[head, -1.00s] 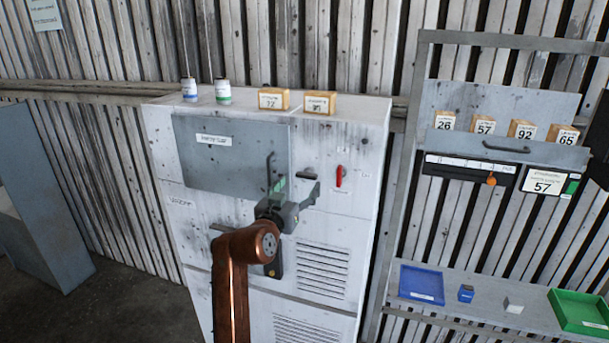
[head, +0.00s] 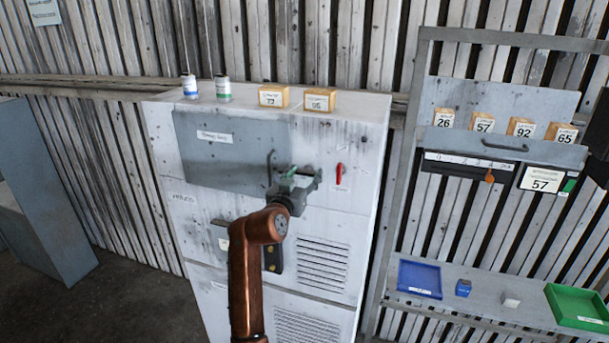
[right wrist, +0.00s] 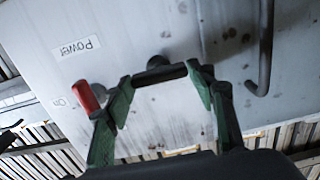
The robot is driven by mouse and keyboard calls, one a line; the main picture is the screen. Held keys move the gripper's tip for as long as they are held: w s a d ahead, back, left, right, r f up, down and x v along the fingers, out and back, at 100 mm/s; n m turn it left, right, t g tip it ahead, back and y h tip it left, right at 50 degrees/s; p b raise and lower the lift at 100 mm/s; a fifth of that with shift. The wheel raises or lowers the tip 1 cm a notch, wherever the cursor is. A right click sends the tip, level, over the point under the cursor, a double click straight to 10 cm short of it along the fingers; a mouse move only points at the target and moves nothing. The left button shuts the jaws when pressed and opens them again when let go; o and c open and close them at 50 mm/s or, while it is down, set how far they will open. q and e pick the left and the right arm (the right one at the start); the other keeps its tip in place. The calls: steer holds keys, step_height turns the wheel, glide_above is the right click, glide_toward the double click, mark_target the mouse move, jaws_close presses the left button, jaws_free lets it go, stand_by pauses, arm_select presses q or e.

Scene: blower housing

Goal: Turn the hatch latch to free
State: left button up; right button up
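The grey hatch (head: 225,160) is a shut panel with a dark bar handle on the upper front of the white housing (head: 335,225). The hatch latch is a short black bar (right wrist: 160,74), lying level in the right wrist view. In the head view my gripper hides it. My right gripper (head: 301,176) is up against the housing, right of the hatch. In the right wrist view its green fingers (right wrist: 160,78) stand at the two ends of the bar and appear to touch it. My left gripper is not in view.
A red switch (head: 340,174) marked Power sits close to the right of my gripper; it also shows in the right wrist view (right wrist: 88,98). The hatch handle (right wrist: 264,50) is on the other side. Bottles and yellow blocks (head: 274,97) stand on top. A shelf rack (head: 480,155) stands at the right.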

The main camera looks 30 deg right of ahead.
steer(key=c, duration=0.6)
steer(key=shift+f+m+b, duration=0.1)
steer(key=shift+m+b, duration=0.6)
steer(key=shift+b, duration=0.4)
steer(key=shift+c, duration=0.2)
steer(key=m+b, duration=0.5)
steer(key=m, duration=0.1)
steer(key=shift+s+d+f+b, duration=0.1)
steer(key=shift+b, duration=0.2)
steer(key=m+b, duration=0.3)
steer(key=m, duration=0.2)
steer(key=shift+m, duration=0.3)
steer(key=m+b, duration=0.2)
steer(key=m, duration=0.2)
steer(key=shift+s+f+m+b, duration=0.1)
steer(key=shift+m+b, duration=0.3)
steer(key=o, duration=1.2)
steer(key=shift+c, duration=0.2)
